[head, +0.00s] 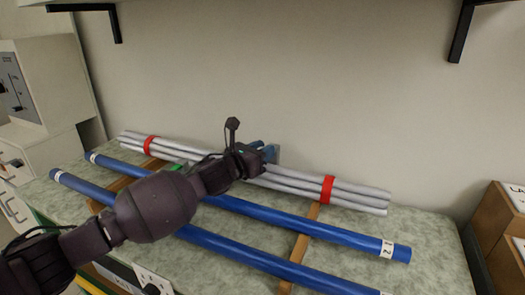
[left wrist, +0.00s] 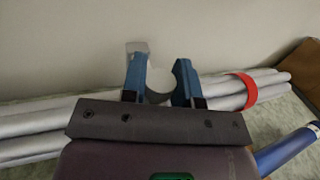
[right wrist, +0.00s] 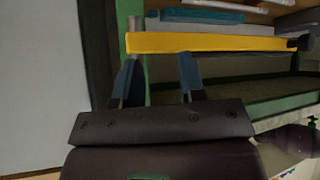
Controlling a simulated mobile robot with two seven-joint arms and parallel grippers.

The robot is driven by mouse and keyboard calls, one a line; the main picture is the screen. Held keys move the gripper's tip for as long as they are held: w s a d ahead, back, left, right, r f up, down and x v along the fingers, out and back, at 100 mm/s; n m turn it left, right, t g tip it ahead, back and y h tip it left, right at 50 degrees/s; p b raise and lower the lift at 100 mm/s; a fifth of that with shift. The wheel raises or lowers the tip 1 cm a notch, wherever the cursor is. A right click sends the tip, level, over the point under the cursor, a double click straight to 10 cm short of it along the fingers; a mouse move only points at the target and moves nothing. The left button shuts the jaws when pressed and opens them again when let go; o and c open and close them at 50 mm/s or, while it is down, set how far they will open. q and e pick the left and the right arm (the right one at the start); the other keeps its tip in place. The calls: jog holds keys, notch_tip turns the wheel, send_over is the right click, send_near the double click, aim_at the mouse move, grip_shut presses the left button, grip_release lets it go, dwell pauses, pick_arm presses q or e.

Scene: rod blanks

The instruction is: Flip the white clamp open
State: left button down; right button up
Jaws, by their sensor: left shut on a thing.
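The white clamp (left wrist: 137,47) shows only in part in the left wrist view, as a pale piece above the left finger and a pale curved part between the fingers. My left gripper (left wrist: 160,78) is shut on it, at the back bundle of grey rods. In the head view my left gripper (head: 268,153) is at the middle of that bundle and hides the clamp there. I cannot tell the clamp's angle. My right gripper (right wrist: 158,75) is open and empty, with a yellow bar (right wrist: 215,43) beyond its fingertips.
Grey rods (head: 345,195) with red bands (head: 327,189) lie along the wall. Two blue rods (head: 300,225) lie in front, across wooden strips (head: 299,248) on the green-grey bench (head: 430,240). Wooden boxes (head: 500,240) stand at right. Shelf brackets (head: 461,30) hang above.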

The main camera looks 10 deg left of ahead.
pick_arm(q)
jog(key=shift+r+p, duration=0.6)
jog(key=shift+p, duration=0.1)
jog(key=shift+w+r+g+y+p, duration=0.15)
jog(key=shift+r+g+y+p, duration=0.2)
jog(key=shift+p, duration=0.25)
jog(key=shift+w+d+r+n+g+y+p, duration=0.15)
jog(key=shift+w+r+n+g+y+p, duration=0.2)
jog(key=shift+p, duration=0.6)
jog(key=shift+r+g+p, duration=0.15)
jog(key=shift+g+p, duration=0.35)
jog(key=shift+w+d+r+g+y+p, duration=0.1)
jog(key=shift+w+r+g+y+p, duration=0.15)
jog(key=shift+p, duration=0.3)
jog(key=shift+w+d+r+n+g+y+p, duration=0.15)
jog(key=shift+w+n+g+y+p, duration=0.1)
jog(key=shift+w+g+y+p, duration=0.15)
jog(key=shift+w+r+g, duration=0.2)
jog(key=shift+w+g, duration=0.1)
jog(key=shift+g, duration=0.45)
pick_arm(e)
notch_tip(320, 180, up, 7)
jog(key=w+t, duration=0.1)
pick_arm(q)
jog(key=shift+w+d+n+g+y, duration=0.1)
jog(key=shift+w+n+g+y, duration=0.1)
jog(key=shift+n+g+y, duration=0.15)
pick_arm(e)
jog(key=shift+a+r, duration=0.1)
jog(key=shift+r, duration=0.1)
